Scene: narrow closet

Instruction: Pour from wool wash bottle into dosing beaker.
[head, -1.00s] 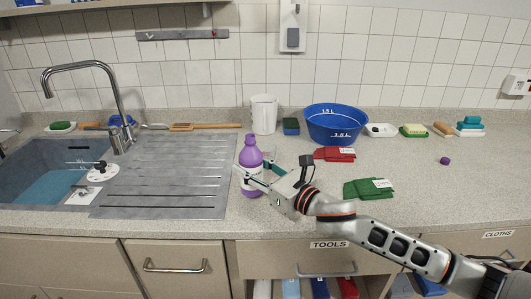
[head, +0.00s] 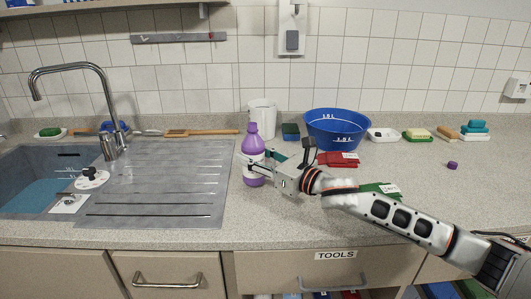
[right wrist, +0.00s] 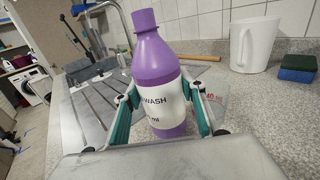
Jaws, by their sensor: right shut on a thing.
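The wool wash bottle (head: 252,132) is purple with a white label. It is upright by the right edge of the draining board, and it fills the middle of the right wrist view (right wrist: 158,60). My right gripper (head: 254,166) is shut on its labelled body, one finger on each side (right wrist: 160,100). A clear thing with red marks (right wrist: 214,100), which looks like the dosing beaker, stands behind the right finger in the right wrist view. I cannot make it out in the head view. My left gripper is not in view.
A white jug (head: 262,118) and a blue basin (head: 336,130) stand at the back. Red cloths (head: 337,159) and a green cloth (head: 376,189) lie right of the bottle, near my right arm. A small purple cap-like piece (head: 452,166) lies far right. The sink (head: 40,180) is left.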

